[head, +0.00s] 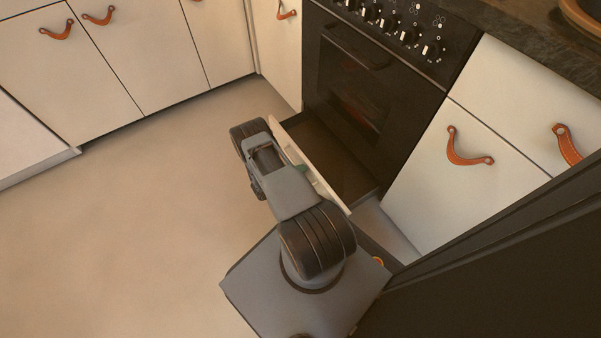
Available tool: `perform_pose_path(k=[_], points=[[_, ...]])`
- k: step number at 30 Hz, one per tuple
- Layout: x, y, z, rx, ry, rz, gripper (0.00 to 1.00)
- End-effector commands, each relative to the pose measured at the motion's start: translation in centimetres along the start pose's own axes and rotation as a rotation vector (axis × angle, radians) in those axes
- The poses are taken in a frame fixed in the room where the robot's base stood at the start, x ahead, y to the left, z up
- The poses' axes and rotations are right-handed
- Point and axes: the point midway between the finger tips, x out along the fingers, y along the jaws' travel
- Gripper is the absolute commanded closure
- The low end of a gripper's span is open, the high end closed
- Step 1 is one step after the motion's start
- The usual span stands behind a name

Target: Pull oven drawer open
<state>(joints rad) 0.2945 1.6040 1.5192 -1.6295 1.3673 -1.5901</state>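The black oven (350,85) stands in the cabinet row, with a glass door, a bar handle and several knobs above. Below it, the oven drawer (327,189) is out from the cabinet line. Its pale front panel stands apart from the oven, and a dark drawer interior (340,160) shows between them. My arm reaches over to the outer side of the drawer front. My gripper is hidden behind my own arm links, so its fingers and any hold on the drawer's pull do not show.
White cabinets with brown leather pulls stand on both sides, including a right-hand pull (468,150) and a back-left pull (57,31). A dark countertop (530,45) runs above the right cabinets. The beige floor (120,230) to the left is clear.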

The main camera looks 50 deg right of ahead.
Motion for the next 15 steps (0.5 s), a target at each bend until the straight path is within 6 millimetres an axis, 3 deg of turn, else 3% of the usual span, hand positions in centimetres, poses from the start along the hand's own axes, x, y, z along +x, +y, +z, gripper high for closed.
perform_pose_path(k=[8, 15], points=[[-1.1, -0.1, 0.1, -0.001, -0.004, 0.0, 0.63], [-5.8, -0.2, 0.1, -0.001, -0.007, 0.0, 0.63]])
